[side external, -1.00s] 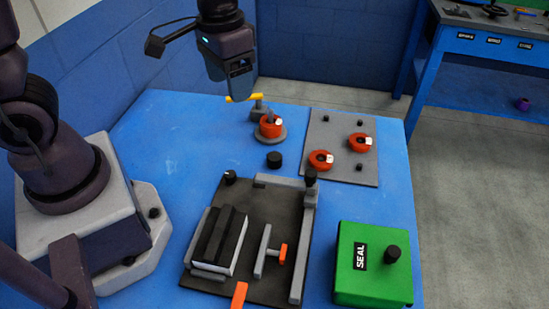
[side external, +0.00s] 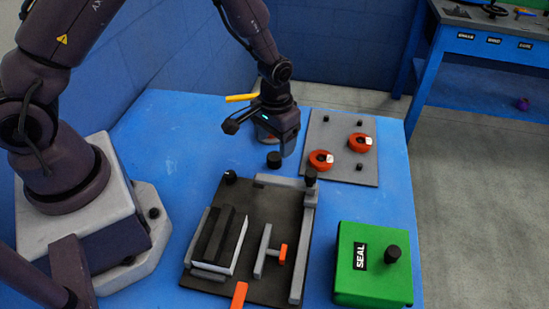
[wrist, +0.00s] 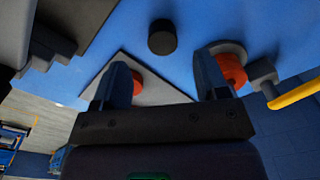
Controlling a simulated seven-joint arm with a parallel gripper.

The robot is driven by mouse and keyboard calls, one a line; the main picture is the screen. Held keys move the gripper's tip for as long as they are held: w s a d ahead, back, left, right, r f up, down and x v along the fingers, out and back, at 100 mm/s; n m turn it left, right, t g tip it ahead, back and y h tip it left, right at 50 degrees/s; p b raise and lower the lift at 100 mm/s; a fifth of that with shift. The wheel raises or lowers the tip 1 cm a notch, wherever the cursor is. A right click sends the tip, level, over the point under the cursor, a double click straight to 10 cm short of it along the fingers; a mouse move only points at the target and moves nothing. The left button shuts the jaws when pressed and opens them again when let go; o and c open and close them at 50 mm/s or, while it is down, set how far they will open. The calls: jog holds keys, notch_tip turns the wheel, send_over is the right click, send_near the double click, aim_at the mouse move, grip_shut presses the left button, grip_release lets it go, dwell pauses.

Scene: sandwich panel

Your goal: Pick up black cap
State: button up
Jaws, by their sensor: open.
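The black cap (side external: 274,160) is a short dark cylinder standing on the blue table, between the round grey base and the dark fixture plate. In the wrist view the black cap (wrist: 162,38) lies beyond the fingertips, roughly centred between them. My gripper (side external: 288,150) points down just beside the cap in the side view. In the wrist view my gripper (wrist: 163,72) has its two fingers spread apart with nothing between them. The cap is apart from the fingers; their height above the table is hard to tell.
A grey plate (side external: 338,119) with red rings lies right of my gripper. A red part on a round base (wrist: 232,62) and a yellow-handled post (wrist: 293,94) stand nearby. The dark fixture plate (side external: 250,205) and green SEAL box (side external: 360,290) lie in front.

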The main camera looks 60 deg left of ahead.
aim_at(274, 156)
jog(key=shift+a+f, duration=0.15)
jog(key=shift+f, duration=2.6)
jog(key=shift+c, duration=0.4)
jog(key=c, duration=0.9)
